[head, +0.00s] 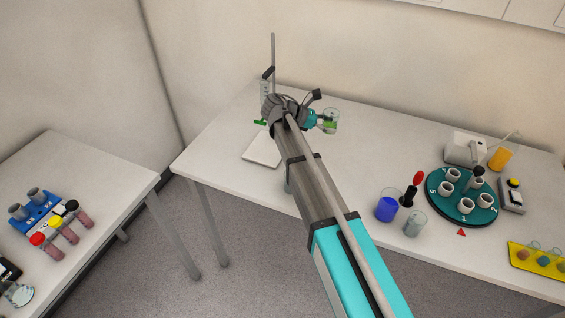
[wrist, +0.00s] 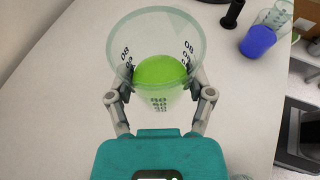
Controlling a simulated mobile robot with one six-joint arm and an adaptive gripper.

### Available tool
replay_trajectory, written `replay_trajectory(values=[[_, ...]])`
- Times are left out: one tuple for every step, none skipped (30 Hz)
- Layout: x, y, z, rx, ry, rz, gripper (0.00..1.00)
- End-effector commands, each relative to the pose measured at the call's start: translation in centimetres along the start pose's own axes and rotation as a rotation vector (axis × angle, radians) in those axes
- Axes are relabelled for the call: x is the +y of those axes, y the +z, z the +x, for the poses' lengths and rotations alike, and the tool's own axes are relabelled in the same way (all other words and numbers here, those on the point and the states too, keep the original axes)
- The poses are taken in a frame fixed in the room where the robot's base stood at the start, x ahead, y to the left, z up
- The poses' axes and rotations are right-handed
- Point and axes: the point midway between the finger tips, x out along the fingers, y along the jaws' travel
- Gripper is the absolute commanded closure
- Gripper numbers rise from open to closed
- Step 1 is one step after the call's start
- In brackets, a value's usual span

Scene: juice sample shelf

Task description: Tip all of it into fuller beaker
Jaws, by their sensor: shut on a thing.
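A clear beaker (head: 331,116) with bright green liquid is held in my gripper (head: 318,122) above the back of the main table. In the wrist view the beaker (wrist: 160,30) sits between both fingers, and its green liquid (wrist: 160,70) covers the lower part. My gripper (wrist: 160,98) is shut on its sides. A beaker of blue liquid (head: 387,208) stands on the table to the right, and it also shows in the wrist view (wrist: 258,40). A clear beaker (head: 415,226) with pale grey contents stands beside it; I cannot tell its level exactly.
A teal carousel (head: 463,207) with white cups, a white device (head: 464,148), an orange-filled vessel (head: 500,158) and a yellow rack (head: 535,260) are further right. A white plate-based stand (head: 262,152) is left of my gripper.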

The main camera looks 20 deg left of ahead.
Motion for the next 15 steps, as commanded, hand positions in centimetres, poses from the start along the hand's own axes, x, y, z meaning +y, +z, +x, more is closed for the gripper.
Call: replay_trajectory(values=[[-0.1,-1.8,-0.2,-0.001,0.007,-0.002,0.89],[-0.1,-2.4,-0.5,-0.001,0.010,-0.003,0.89],[-0.2,-3.2,-0.9,-0.002,0.016,-0.005,0.89],[-0.2,-3.7,-1.1,-0.002,0.019,-0.006,0.89],[-0.3,-4.3,-1.4,-0.003,0.023,-0.007,0.89],[-0.3,-5.0,-1.7,-0.003,0.028,-0.008,0.89],[-0.4,-5.6,-2.0,-0.003,0.032,-0.010,0.89],[-0.4,-6.1,-2.3,-0.004,0.036,-0.011,0.89],[-0.5,-6.9,-2.7,-0.004,0.042,-0.013,0.89],[-0.5,-7.4,-2.9,-0.004,0.046,-0.014,0.89],[-0.5,-8.0,-3.2,-0.004,0.050,-0.015,0.89],[-0.6,-8.7,-3.6,-0.004,0.055,-0.018,0.89],[-0.6,-9.3,-3.8,-0.004,0.059,-0.019,0.89],[-0.6,-9.8,-4.0,-0.003,0.063,-0.021,0.89],[-0.6,-10.6,-4.4,-0.003,0.068,-0.023,0.89]])
